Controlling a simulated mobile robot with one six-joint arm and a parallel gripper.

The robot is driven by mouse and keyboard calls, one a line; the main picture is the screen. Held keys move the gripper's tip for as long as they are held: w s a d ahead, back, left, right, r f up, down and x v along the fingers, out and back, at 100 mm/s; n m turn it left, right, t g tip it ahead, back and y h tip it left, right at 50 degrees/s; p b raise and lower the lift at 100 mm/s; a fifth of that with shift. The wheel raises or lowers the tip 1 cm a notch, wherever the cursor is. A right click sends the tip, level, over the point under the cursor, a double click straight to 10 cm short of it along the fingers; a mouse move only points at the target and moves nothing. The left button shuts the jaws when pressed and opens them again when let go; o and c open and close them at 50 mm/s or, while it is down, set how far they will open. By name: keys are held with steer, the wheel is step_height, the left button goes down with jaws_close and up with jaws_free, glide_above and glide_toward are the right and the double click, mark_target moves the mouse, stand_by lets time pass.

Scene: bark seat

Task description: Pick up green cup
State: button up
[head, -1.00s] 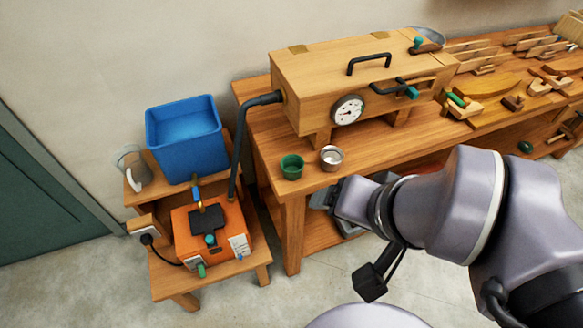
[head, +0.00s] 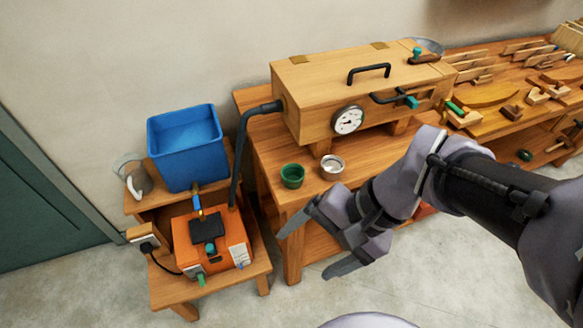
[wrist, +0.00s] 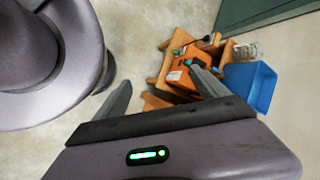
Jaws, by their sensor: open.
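The green cup (head: 292,176) stands upright near the front left corner of the wooden workbench (head: 262,150), in the head view. My gripper (head: 305,250) is open and empty, in front of the bench edge, below and to the right of the green cup in the picture. Its two fingers are spread apart and touch nothing I can see. In the wrist view my open fingers (wrist: 160,92) point toward the low stand; the green cup does not show there.
A wooden box with a gauge (head: 348,119) stands behind the cups, with a black pipe (head: 242,150) at its left. A blue bin (head: 187,150) and an orange machine (head: 212,242) sit on a low stand at left. Woodworking tools cover the right of the bench.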

steer(key=w+a+f+m+g+y, duration=0.2)
steer(key=a+y, duration=0.1)
steer(key=y, duration=0.1)
steer(key=m+t+y, duration=0.1)
steer(key=m+t, duration=1.4)
steer(key=m, duration=0.4)
glide_toward(286, 167)
steer(key=b+x, duration=0.2)
steer(key=x, duration=0.2)
steer(key=shift+s+a, duration=0.15)
steer(key=shift+a, duration=0.1)
steer(key=x, duration=0.3)
steer(key=b+x, duration=0.1)
steer(key=x, duration=0.2)
steer(key=shift+w+d, duration=0.2)
steer(key=shift+w, duration=0.05)
steer(key=c, duration=1.5)
